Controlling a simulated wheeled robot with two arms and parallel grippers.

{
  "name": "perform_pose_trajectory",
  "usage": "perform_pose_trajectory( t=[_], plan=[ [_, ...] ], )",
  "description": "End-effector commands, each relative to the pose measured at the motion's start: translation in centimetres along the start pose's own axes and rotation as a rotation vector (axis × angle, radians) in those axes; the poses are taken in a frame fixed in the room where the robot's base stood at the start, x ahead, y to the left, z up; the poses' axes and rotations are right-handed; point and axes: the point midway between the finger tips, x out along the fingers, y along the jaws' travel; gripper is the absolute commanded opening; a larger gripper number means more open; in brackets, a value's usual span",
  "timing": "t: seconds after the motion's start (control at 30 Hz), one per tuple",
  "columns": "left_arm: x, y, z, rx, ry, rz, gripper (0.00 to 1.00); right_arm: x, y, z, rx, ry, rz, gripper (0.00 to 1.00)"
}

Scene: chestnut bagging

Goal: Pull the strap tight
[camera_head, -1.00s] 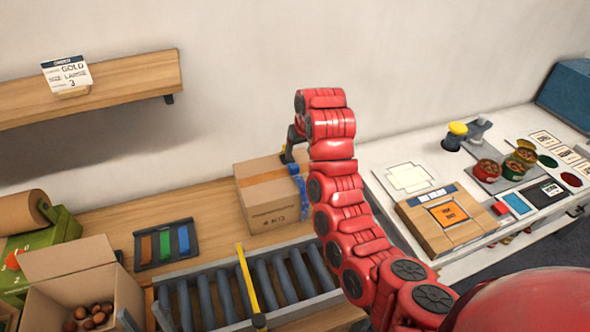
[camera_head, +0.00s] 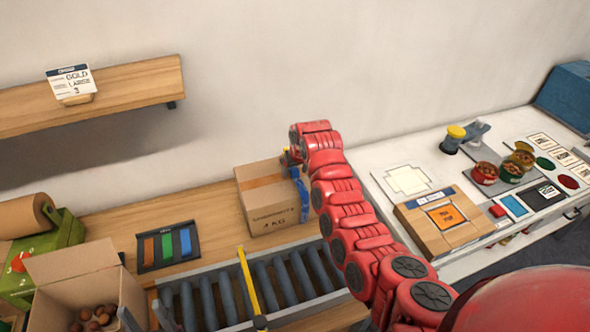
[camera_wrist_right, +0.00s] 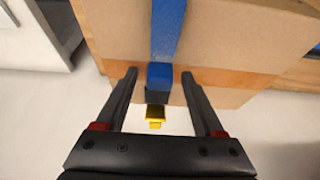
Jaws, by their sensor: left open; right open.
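The closed cardboard box (camera_head: 268,213) stands on the wooden bench behind the rollers, its label showing 4 KG. A blue strap (camera_head: 302,196) shows at its right side. In the right wrist view the strap (camera_wrist_right: 166,28) runs down the box (camera_wrist_right: 112,30) to a dark end piece and a yellow tab (camera_wrist_right: 155,115). My right gripper (camera_wrist_right: 159,75) is open, with its fingers on either side of the strap end; contact is not clear. In the head view my red right arm hides most of that gripper. My left gripper is not in view.
The roller conveyor (camera_head: 210,294) with a yellow bar (camera_head: 247,280) lies in front of the box. An open carton of chestnuts (camera_head: 75,268) and a strip tray (camera_head: 168,246) stand left. A white table (camera_head: 365,180) stands right. Bare bench lies left of the box.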

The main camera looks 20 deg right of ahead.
Motion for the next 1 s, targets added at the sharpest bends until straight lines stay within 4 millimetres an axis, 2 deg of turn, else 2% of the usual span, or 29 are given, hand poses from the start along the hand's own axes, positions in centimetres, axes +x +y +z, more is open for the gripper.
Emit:
perform_pose_trajectory(
  t=[0.07, 0.47, 1.0],
  plan=[
    [-0.01, 0.0, 0.01, 0.0, 0.0, 0.0, 0.5, 0.0, 0.0, 0.0, 0.0, 0.0, 0.0, 0.7],
    [-0.01, 0.0, 0.0, 0.0, 0.0, 0.0, 0.5, -0.01, -0.01, -0.01, 0.0, 0.0, 0.0, 0.0],
    [0.0, 0.0, 0.0, 0.0, 0.0, 0.0, 0.5, -0.03, -0.02, -0.03, -0.001, 0.001, 0.0, 0.0]
  ],
)
